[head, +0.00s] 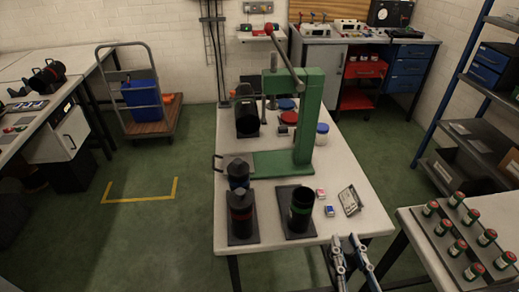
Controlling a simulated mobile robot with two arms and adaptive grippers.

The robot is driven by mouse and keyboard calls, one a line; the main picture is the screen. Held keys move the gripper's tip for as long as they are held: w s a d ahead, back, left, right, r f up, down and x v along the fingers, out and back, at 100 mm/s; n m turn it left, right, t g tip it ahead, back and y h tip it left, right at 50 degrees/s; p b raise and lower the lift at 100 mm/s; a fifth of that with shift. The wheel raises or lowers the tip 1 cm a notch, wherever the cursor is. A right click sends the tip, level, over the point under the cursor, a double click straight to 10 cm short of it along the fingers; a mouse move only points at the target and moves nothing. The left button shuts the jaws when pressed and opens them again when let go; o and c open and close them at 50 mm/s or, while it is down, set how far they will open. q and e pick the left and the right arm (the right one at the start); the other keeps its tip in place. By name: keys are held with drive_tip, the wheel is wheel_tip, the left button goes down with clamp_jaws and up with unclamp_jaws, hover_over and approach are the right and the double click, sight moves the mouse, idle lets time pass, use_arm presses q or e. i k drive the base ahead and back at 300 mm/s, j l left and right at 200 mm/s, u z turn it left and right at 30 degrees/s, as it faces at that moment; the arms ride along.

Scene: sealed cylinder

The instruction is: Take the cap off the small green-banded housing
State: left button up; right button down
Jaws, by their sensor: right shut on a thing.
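The green-banded housing (300,213) is a black cylinder standing upright on a dark plate (296,233) near the front of the white table. Its top looks dark and open, and I see no separate cap on it. A red-banded dark housing (240,217) stands on another dark plate to its left, with a narrower dark part on top. My right gripper (345,240) is at the table's front edge, right of and nearer than the green-banded housing and apart from it. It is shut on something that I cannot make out. My left gripper is not in view.
A green press (305,120) with a lever stands mid-table. Small boxes (329,210) and a tilted metal frame (350,200) lie right of the green-banded housing. A side table at right carries a tray (447,240) of several red-topped cylinders. Red and blue-lidded jars (322,134) stand behind.

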sight(303, 199)
drive_tip(key=i+j+u, duration=0.2)
drive_tip(key=j, duration=0.2)
drive_tip(key=j+u, duration=0.15)
drive_tip(key=j, duration=0.25)
drive_tip(key=i+j+u, duration=0.2)
drive_tip(key=j, duration=0.15)
drive_tip(key=i+j+u, duration=0.15)
drive_tip(key=j, duration=0.2)
drive_tip(key=i+j+z, duration=0.15)
drive_tip(key=i, duration=0.35)
drive_tip(key=i+j+z, duration=0.15)
drive_tip(key=i+j, duration=0.15)
drive_tip(key=i, duration=0.15)
drive_tip(key=i+j+z, duration=0.2)
drive_tip(key=i, duration=0.3)
drive_tip(key=i+z, duration=0.3)
drive_tip(key=z, duration=0.15)
drive_tip(key=i+j+z, duration=0.2)
drive_tip(key=z, duration=0.25)
drive_tip(key=i+j+z, duration=0.25)
drive_tip(key=z, duration=0.2)
drive_tip(key=i+j+z, duration=0.25)
drive_tip(key=z, duration=0.2)
drive_tip(key=i+j+z, duration=0.2)
drive_tip(key=z, duration=0.15)
drive_tip(key=i+j+z, duration=0.15)
drive_tip(key=j+z, duration=0.25)
drive_tip(key=i+j+z, duration=0.1)
drive_tip(key=j+z, duration=1)
drive_tip(key=i+j, duration=0.05)
